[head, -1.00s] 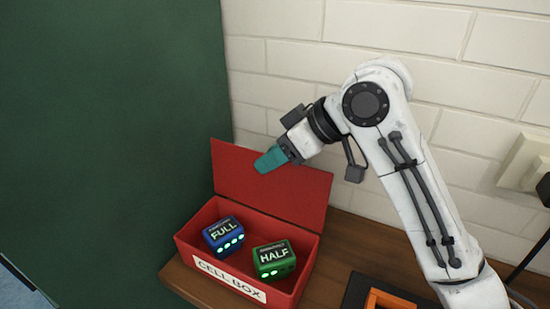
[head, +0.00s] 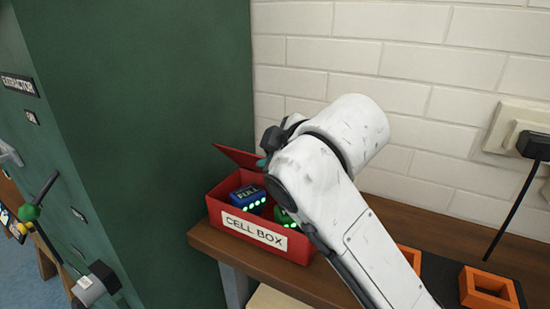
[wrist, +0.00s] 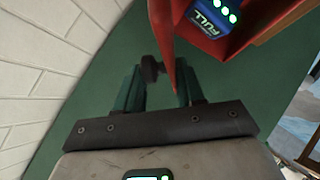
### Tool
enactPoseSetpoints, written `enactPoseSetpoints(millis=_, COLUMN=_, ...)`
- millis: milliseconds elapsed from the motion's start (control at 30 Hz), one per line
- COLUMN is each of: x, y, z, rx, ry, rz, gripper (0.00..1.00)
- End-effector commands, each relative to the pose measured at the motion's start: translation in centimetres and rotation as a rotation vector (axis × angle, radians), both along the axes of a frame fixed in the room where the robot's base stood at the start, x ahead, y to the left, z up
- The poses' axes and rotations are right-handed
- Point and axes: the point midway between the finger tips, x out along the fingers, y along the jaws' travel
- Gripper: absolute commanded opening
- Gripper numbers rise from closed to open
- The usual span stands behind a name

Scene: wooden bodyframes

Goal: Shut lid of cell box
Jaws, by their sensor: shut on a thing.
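The red cell box (head: 297,247) stands on a wooden shelf, its white label facing me. Its red lid (head: 238,157) is open and tilted, raised at the back; my arm hides much of it. In the wrist view the lid (wrist: 162,35) runs edge-on between the teal fingers of my gripper (wrist: 157,78), which is shut on it. In the head view only a bit of teal at my gripper (head: 263,161) shows behind my arm. A blue cell marked FULL (head: 249,199) and a partly hidden green cell (head: 285,217) sit inside the box.
A green cabinet wall (head: 150,150) rises just left of the box. A white brick wall (head: 320,55) is behind. Orange frames (head: 487,290) lie on the shelf at right. A socket with a black plug (head: 536,144) and cable is on the wall.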

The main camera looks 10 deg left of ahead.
Motion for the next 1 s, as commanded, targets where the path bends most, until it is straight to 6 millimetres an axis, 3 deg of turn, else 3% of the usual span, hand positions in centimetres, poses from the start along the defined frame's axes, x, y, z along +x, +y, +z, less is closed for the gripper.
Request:
enactPoseSetpoints(millis=33, x=-0.4, y=0.1, z=-1.2, rx=-0.016, ry=-0.042, rz=0.002, gripper=0.0)
enactPoseSetpoints(millis=500, x=-3.2, y=1.2, z=-5.3, rx=-0.161, ry=-0.436, rz=0.001, gripper=0.0)
enactPoseSetpoints(millis=1000, x=-4.1, y=1.4, z=-7.3, rx=-0.24, ry=-0.653, rz=-0.001, gripper=0.0)
